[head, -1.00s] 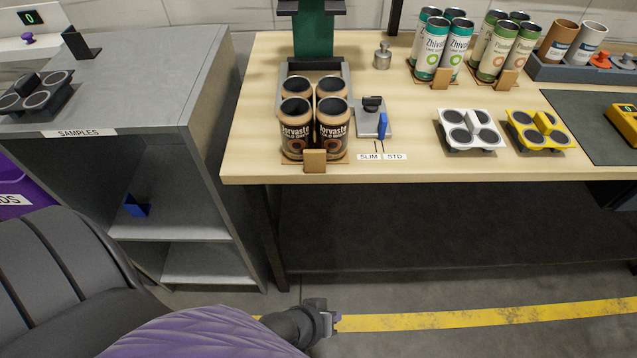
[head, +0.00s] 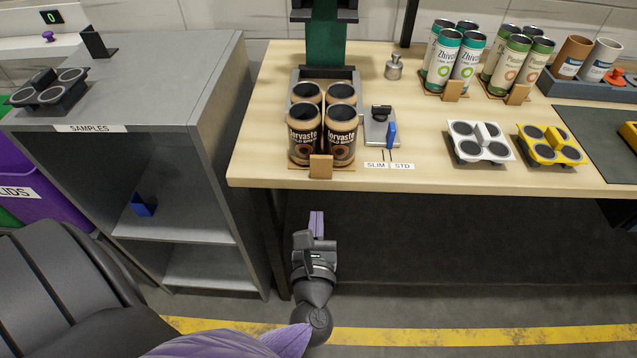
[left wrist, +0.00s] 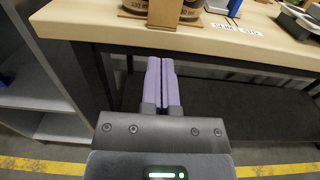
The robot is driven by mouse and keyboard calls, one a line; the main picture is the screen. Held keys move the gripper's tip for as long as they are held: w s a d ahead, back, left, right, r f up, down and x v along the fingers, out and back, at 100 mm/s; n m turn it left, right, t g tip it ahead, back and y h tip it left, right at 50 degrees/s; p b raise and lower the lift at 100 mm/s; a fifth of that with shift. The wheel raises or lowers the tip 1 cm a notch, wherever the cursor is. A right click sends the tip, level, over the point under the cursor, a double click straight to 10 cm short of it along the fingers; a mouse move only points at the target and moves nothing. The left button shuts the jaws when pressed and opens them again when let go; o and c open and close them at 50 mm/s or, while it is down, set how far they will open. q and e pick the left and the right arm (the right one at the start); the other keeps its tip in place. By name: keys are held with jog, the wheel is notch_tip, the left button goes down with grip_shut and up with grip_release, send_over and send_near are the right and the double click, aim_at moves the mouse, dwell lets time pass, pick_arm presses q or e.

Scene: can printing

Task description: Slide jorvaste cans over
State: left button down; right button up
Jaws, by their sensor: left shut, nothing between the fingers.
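Several jorvaste cans (head: 340,140), dark with tan bands, stand upright on a brown cardboard carrier with a front tab (head: 321,166). The carrier sits near the front left edge of the wooden table, in front of a green-posted machine (head: 325,45). My right gripper is not in view.
A grey device with a blue lever (head: 391,134) stands right of the cans by SLIM and STD labels. White (head: 485,156) and yellow (head: 552,158) holders lie further right. Green-labelled cans (head: 467,58) stand behind. A grey SAMPLES shelf (head: 150,70) is left. The table's front edge lies beyond my gripper.

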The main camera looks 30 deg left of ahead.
aim_at(319, 175)
pick_arm(q)
jog(key=x, duration=0.9)
jog(key=shift+d, duration=0.1)
jog(key=b+x, duration=0.1)
jog(key=x, duration=0.1)
jog(key=shift+w+a+f+b, duration=0.2)
jog(key=shift+w+b, duration=0.1)
jog(key=shift+b, duration=0.1)
jog(key=shift+w+a+r, duration=0.15)
jog(key=shift+w, duration=0.15)
